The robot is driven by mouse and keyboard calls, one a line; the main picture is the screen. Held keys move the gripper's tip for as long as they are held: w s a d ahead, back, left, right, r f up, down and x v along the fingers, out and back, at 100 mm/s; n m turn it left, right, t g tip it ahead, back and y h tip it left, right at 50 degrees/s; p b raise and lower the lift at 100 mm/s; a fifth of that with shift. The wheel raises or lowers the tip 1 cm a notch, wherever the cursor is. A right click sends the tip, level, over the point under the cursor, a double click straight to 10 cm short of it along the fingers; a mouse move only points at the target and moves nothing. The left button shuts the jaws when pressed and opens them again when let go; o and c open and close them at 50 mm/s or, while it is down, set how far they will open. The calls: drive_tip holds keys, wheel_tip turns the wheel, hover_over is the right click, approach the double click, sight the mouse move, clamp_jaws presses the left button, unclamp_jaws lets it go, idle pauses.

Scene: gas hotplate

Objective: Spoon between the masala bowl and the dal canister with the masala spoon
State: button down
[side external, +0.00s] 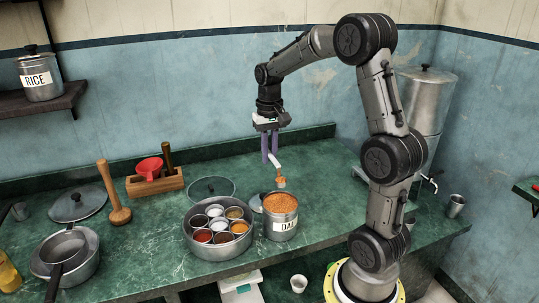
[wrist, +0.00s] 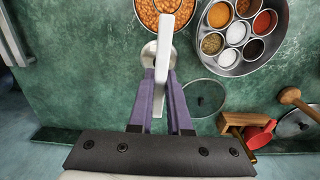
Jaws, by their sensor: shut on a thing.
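My gripper (side external: 270,161) is shut on the white handle of the masala spoon (side external: 275,160), above the counter. The spoon slants down over the dal canister (side external: 284,228), its orange-brown end above the canister's far rim. I cannot tell how much that end carries. The open canister is filled with orange-brown dal (side external: 280,203). The round metal masala bowl (side external: 221,249) stands left of it, holding several small cups of coloured powders and white grains. In the wrist view, the spoon handle (wrist: 163,70) reaches from between my fingers (wrist: 160,95) over the canister (wrist: 140,22); its far end is unclear.
A silver round dish (side external: 255,203) sits behind the canister. A glass lid (side external: 211,188) lies behind the masala bowl. A wooden holder (side external: 155,185) with a red funnel and a wooden pestle (side external: 117,205) stand left. Pots (side external: 70,255) are far left; the front-middle counter is clear.

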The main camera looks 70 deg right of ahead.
idle(0.3)
drive_tip(key=shift+w, duration=0.1)
drive_tip(key=w+a+f, duration=0.2)
drive_tip(key=w+a, duration=0.2)
drive_tip(key=w+a+f, duration=0.3)
drive_tip(key=w, duration=0.1)
drive_tip(key=w+a+f, duration=0.2)
drive_tip(key=w+a, duration=0.2)
drive_tip(key=shift+a+f, duration=0.25)
drive_tip(key=shift+a, duration=0.05)
drive_tip(key=shift+s, duration=0.1)
